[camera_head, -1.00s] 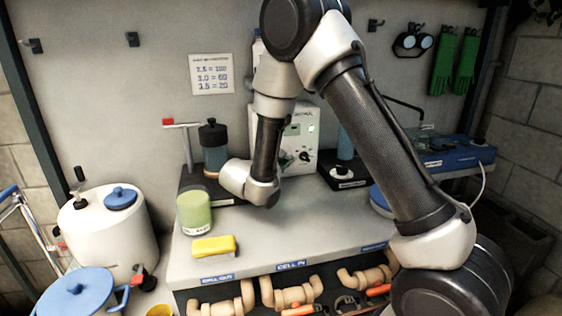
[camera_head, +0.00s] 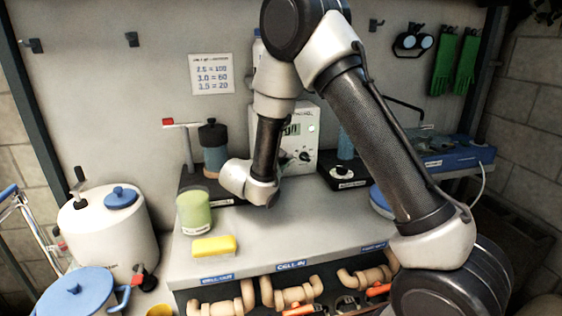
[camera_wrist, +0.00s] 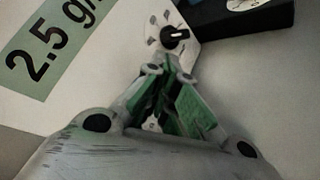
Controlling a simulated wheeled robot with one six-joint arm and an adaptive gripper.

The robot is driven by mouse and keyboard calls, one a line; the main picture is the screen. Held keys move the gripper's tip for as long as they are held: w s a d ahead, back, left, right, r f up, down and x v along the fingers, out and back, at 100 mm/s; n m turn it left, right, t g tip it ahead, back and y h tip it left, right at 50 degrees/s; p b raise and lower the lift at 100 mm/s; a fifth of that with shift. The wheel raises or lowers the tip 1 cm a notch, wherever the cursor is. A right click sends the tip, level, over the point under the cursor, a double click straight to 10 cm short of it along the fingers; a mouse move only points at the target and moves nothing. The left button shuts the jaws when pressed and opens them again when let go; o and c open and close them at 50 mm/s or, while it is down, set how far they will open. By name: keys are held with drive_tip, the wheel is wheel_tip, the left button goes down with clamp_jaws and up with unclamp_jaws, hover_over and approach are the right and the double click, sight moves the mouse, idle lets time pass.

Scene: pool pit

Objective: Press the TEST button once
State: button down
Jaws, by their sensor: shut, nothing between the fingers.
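A white control unit (camera_head: 303,152) stands at the back of the bench, partly hidden behind my arm. Its front has a greenish display (camera_head: 292,129), a small pale green lit square (camera_head: 312,128) and a dark knob (camera_head: 305,156). In the wrist view the display (camera_wrist: 52,42) reads "2.5 g/", cut off by the frame edge, and the knob (camera_wrist: 174,37) is just beyond my fingertips. My gripper (camera_wrist: 169,74) is shut and empty, close to the unit's front. No label reading TEST is legible, and any contact at the fingertips cannot be told.
A green-filled jar (camera_head: 195,212) and a yellow sponge (camera_head: 214,246) sit at the bench's front left. A dark bottle (camera_head: 213,148) stands left of the unit, and a black-based device (camera_head: 343,177) stands right. The bench's front middle is clear.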

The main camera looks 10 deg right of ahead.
drive_tip(key=shift+s, duration=0.65)
drive_tip(key=shift+s, duration=0.1)
drive_tip(key=shift+s, duration=2.4)
drive_tip(key=s+d+g, duration=0.1)
drive_tip(key=d, duration=0.1)
drive_tip(key=s+d+f+g+h, duration=0.1)
drive_tip(key=s+g, duration=0.1)
drive_tip(key=s+d+f+g, duration=0.1)
drive_tip(key=s+d, duration=0.1)
drive_tip(key=shift+s+d+f+g+h, duration=0.1)
drive_tip(key=shift+d+f+g+h, duration=0.1)
drive_tip(key=shift+d+g+h, duration=0.1)
drive_tip(key=s+d+r+m+g+y, duration=0.3)
drive_tip(key=s+d+m+g, duration=0.1)
drive_tip(key=s, duration=0.4)
drive_tip(key=s+d+r+m+g+y, duration=0.2)
drive_tip(key=s+d+r+m+g, duration=0.15)
drive_tip(key=s, duration=0.45)
drive_tip(key=s+d+r+m+t+y, duration=0.1)
drive_tip(key=s+r+m+t+y, duration=0.4)
drive_tip(key=s+r, duration=0.5)
drive_tip(key=r+m+y, duration=0.1)
drive_tip(key=m+y, duration=0.1)
drive_tip(key=m, duration=0.1)
drive_tip(key=shift+s+d, duration=0.25)
drive_tip(key=shift+s, duration=0.05)
